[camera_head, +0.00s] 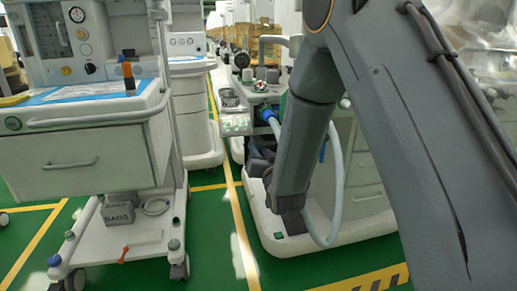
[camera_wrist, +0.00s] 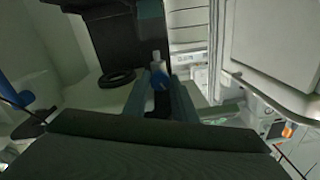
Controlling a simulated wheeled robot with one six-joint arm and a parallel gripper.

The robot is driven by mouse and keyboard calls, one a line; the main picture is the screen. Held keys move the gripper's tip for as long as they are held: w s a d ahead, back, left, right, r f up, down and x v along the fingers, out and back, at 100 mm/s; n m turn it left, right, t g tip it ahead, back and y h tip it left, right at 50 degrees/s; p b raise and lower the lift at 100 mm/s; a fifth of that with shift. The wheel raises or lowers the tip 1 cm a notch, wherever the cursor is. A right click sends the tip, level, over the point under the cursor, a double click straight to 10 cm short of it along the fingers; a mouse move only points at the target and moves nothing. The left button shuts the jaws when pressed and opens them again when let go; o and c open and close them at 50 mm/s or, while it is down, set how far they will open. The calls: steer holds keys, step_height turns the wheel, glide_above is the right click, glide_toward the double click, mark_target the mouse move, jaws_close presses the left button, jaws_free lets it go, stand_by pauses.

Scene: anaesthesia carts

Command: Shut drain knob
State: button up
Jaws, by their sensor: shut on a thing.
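My gripper (camera_wrist: 160,92) shows in the wrist view, with its two slim fingers reaching up from the dark gripper body. Its fingers are shut on a small pale blue and white piece, which I take to be the drain knob (camera_wrist: 157,76). The knob's turn position cannot be made out. In the head view my arm reaches down in front of the right-hand anaesthesia cart (camera_head: 280,244), low at its left side. There my own arm hides the knob and most of the gripper.
A pale hose (camera_head: 337,180) loops down close to my arm. Another anaesthesia cart with a drawer (camera_head: 95,160) stands at the left. Green floor with yellow lines (camera_head: 233,190) is free between the carts. A black ring (camera_wrist: 117,78) lies near the fingers.

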steer(key=shift+m, duration=0.6)
steer(key=o, duration=1)
steer(key=shift+a, duration=0.1)
steer(key=shift+o, duration=0.2)
steer(key=p+v, duration=0.1)
steer(key=v, duration=0.7)
steer(key=shift+p, duration=0.35)
